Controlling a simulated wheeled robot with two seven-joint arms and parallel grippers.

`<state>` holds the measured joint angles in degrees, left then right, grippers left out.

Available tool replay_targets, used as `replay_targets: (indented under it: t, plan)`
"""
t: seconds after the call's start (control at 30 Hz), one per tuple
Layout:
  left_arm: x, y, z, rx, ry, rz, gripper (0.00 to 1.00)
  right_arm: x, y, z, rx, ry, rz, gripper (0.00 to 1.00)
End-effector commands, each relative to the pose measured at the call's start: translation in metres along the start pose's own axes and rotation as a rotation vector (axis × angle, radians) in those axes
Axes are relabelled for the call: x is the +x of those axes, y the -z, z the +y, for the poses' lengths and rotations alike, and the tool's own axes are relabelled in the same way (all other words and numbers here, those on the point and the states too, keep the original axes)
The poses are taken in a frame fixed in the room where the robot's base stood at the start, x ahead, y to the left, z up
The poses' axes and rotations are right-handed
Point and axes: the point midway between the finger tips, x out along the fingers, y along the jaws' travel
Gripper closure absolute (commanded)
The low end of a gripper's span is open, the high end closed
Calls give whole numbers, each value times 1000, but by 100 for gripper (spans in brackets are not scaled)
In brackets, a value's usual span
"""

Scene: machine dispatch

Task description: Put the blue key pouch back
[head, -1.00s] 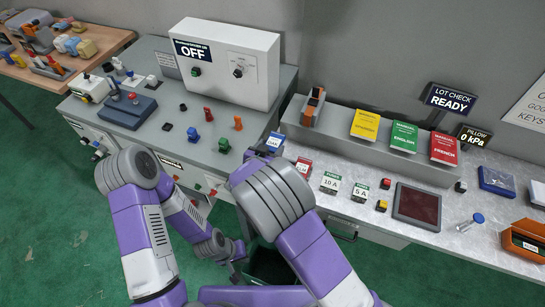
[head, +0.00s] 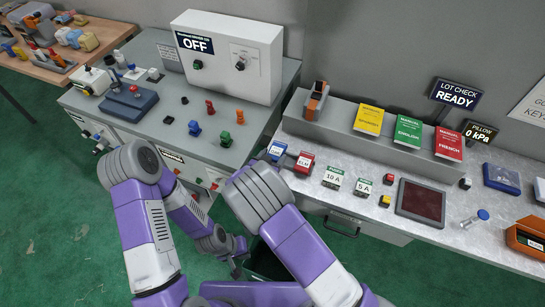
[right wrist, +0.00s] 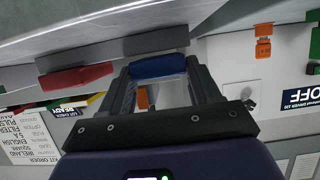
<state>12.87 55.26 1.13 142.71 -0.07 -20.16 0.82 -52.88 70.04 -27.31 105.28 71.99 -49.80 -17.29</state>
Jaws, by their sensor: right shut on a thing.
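The blue key pouch (head: 277,150), with a white label, shows at the left end of the metal bench, just left of the red pouch (head: 304,162). In the right wrist view the blue pouch (right wrist: 158,66) sits between the fingertips of my right gripper (right wrist: 160,75), which is shut on it. The red pouch (right wrist: 75,80) is beside it there, apart from the fingers. I cannot tell whether the blue pouch touches the bench. In the head view my right arm largely hides its gripper. My left gripper (head: 236,262) hangs low, away from the pouches; its jaws are unclear.
Green-and-white tags (head: 333,177) stand right of the red pouch. Manuals (head: 409,131) stand on the raised ledge behind. A grey machine console (head: 165,118) with knobs and pegs is at the left. A dark bin (head: 268,262) is below the bench.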

Motion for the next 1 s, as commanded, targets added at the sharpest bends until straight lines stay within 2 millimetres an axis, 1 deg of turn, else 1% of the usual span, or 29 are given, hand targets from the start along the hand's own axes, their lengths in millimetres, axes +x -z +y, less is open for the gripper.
replay_targets:
  t: [0.13, 0.17, 0.3, 0.57, 0.67, 0.73, 0.77, 0.87, 1.0]
  plan:
    - [4, 0, -2, 0, 0, 0, 100, 2, -5, 0, 0, 0, 0, 73]
    - [4, 0, -2, 0, 0, 0, 100, 2, -5, 0, 0, 0, 0, 35]
    - [3, 0, -1, 0, 0, 0, 100, 2, -4, 0, 0, 0, 0, 13]
    - [3, 0, -1, 0, 0, 0, 100, 2, -4, 0, 0, 0, 0, 12]
    - [0, 0, 0, 0, 0, 0, 100, 0, 0, 0, 0, 0, 0, 12]
    - [-4, 0, 2, 0, 0, 0, 100, -2, 5, 0, 0, 0, 0, 12]
    - [-5, 0, 2, 0, 0, 0, 100, -6, 6, -1, 0, 2, 0, 12]
    - [-4, 0, 2, 0, 0, 0, 100, -26, 4, -1, 0, 3, 0, 12]
    - [-6, 0, 2, 0, 0, 0, 100, -58, 4, -1, 0, 4, -1, 12]
